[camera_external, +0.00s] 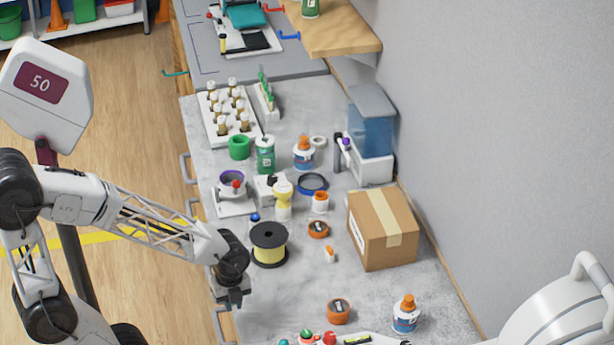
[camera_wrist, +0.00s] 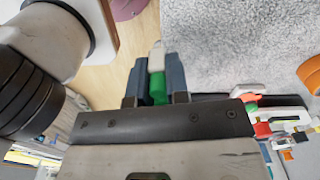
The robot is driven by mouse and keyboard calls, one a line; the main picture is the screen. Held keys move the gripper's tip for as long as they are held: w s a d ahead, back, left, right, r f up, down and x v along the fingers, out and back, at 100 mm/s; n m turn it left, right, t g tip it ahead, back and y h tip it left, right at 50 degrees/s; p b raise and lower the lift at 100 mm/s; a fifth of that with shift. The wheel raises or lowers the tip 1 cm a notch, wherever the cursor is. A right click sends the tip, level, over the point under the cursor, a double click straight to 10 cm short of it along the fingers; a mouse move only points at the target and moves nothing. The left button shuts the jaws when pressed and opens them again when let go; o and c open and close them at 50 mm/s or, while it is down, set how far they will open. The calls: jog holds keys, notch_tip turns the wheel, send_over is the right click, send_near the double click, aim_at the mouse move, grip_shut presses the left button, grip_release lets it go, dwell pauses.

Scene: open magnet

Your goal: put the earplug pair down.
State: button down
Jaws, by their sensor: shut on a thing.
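My gripper (camera_wrist: 156,60) is shut on a small green and pale piece, which looks like the earplug pair (camera_wrist: 158,88). The green part sits between the two dark fingers in the wrist view, and the pale end sticks out toward their tips. In the external view my gripper (camera_external: 235,298) points down by the left edge of the grey bench (camera_external: 285,300). The held piece cannot be made out there. Its height above the bench is hard to tell.
A yellow spool (camera_external: 269,247) stands just behind my gripper. A cardboard box (camera_external: 383,228), an orange sharpener (camera_external: 339,311) and a glue bottle (camera_external: 405,316) are to the right. Several small items crowd the bench's near end. Bare bench lies right of my gripper.

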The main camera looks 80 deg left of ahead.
jog(key=w+a+r, duration=0.4)
jog(key=w, duration=0.7)
jog(key=w+a+r+m, duration=0.1)
jog(key=w+a+r, duration=0.3)
jog(key=w, duration=0.7)
jog(key=w+a+r, duration=0.4)
jog(key=w+a, duration=0.2)
jog(key=w, duration=0.6)
jog(key=shift+r+m, duration=0.4)
send_over(389, 209)
jog(key=shift+f, duration=0.75)
jog(key=shift+f, duration=0.1)
jog(key=shift+f, duration=1.65)
jog(key=shift+f, duration=0.15)
jog(key=c, duration=1.1)
grip_release()
